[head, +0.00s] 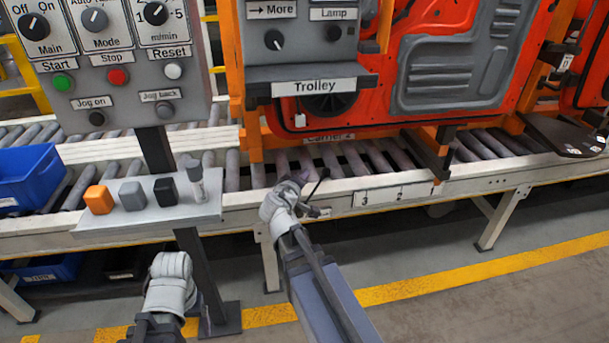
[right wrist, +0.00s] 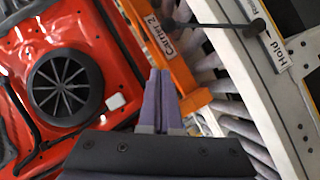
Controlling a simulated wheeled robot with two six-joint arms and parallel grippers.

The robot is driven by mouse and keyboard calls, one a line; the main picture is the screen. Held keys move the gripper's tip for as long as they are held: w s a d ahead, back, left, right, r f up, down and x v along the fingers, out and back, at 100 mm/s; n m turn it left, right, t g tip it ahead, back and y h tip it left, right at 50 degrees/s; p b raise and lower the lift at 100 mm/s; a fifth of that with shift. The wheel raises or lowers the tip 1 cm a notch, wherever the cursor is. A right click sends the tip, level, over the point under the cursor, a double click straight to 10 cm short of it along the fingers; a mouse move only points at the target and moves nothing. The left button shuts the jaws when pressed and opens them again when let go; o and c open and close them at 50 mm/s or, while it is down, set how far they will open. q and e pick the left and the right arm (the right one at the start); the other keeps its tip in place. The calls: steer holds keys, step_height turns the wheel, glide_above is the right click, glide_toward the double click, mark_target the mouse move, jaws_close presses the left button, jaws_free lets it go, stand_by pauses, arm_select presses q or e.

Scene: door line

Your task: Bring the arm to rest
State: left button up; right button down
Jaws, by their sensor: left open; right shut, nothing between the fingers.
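My right arm (head: 318,283) reaches up from the bottom middle of the head view. My left arm's wrist (head: 171,284) is low in the head view, before the control stand. Its fingers are hidden behind the wrist.
A black lever (right wrist: 215,25) by the "Hold" label (right wrist: 273,48) is close to the right gripper. A button panel (head: 110,60) and a shelf with coloured blocks (head: 190,213) stand at left. A red door (head: 440,60) hangs above the rollers. Floor at right is clear.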

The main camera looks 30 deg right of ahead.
stand_by(0.3)
steer(key=s+a+f+g+y, duration=0.3)
steer(key=s+a+f, duration=0.2)
steer(key=s+a, duration=0.3)
steer(key=s+a+f+g+y, duration=0.35)
steer(key=s+a+f, duration=0.2)
steer(key=a, duration=0.45)
steer(key=s+a+f+g+y, duration=0.2)
steer(key=s+a+f+g, duration=0.2)
steer(key=s+a, duration=0.45)
step_height(320, 180, up, 18)
steer(key=a+p, duration=0.2)
steer(key=p, duration=1.6)
steer(key=shift+f+n, duration=0.2)
steer(key=shift+n, duration=0.1)
steer(key=shift+a, duration=0.1)
